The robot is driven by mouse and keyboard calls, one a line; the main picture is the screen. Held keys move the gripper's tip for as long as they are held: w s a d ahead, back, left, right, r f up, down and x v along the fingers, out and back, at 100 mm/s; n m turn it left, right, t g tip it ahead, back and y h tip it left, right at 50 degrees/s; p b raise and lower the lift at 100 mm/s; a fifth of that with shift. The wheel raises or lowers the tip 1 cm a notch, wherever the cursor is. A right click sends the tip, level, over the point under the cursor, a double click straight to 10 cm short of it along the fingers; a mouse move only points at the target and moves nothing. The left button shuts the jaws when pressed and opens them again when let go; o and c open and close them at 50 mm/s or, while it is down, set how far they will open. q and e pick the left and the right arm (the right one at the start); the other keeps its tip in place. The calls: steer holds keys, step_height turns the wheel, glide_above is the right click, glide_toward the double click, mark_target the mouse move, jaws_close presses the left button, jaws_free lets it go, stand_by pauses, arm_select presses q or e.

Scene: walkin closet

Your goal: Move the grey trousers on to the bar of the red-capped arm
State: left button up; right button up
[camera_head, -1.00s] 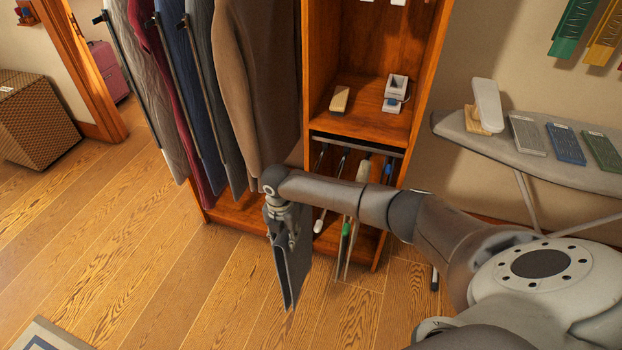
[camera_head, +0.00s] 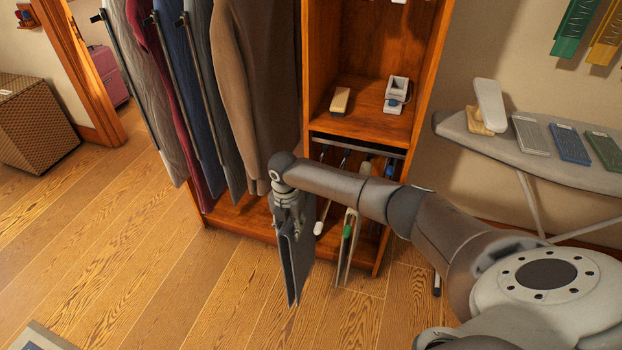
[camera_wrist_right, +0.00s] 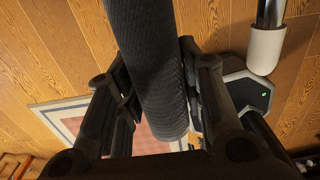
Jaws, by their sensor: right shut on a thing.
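My right gripper (camera_head: 290,215) is shut on the folded grey trousers (camera_head: 297,268), which hang down from it in front of the wardrobe's lower section. In the right wrist view the dark grey fold (camera_wrist_right: 150,65) lies between the fingers (camera_wrist_right: 160,100). A white-capped arm (camera_head: 318,229) stands just right of the trousers; its cap (camera_wrist_right: 266,50) also shows at the upper right of the wrist view, apart from the cloth. A green-capped arm (camera_head: 347,232) bears beige trousers (camera_head: 345,262). I cannot make out a red cap. My left gripper is not in view.
Several garments (camera_head: 185,100) hang at the left of the wooden wardrobe (camera_head: 310,75). A shelf (camera_head: 370,122) above the pull-out arms holds small items. An ironing board (camera_head: 540,158) stands at the right.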

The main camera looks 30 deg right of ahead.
steer(key=shift+w, duration=0.1)
steer(key=shift+w+d+f+b, duration=0.15)
steer(key=shift+d+b, duration=0.1)
steer(key=shift+b, duration=0.15)
steer(key=w+d+b, duration=0.1)
steer(key=d+b, duration=0.1)
steer(key=w+d+b, duration=0.2)
steer(key=shift+w, duration=0.1)
steer(key=shift+w+d+b, duration=0.25)
steer(key=shift+d+b, duration=0.1)
steer(key=shift+b, duration=0.3)
steer(key=shift+w+d, duration=0.1)
steer(key=shift+d, duration=0.05)
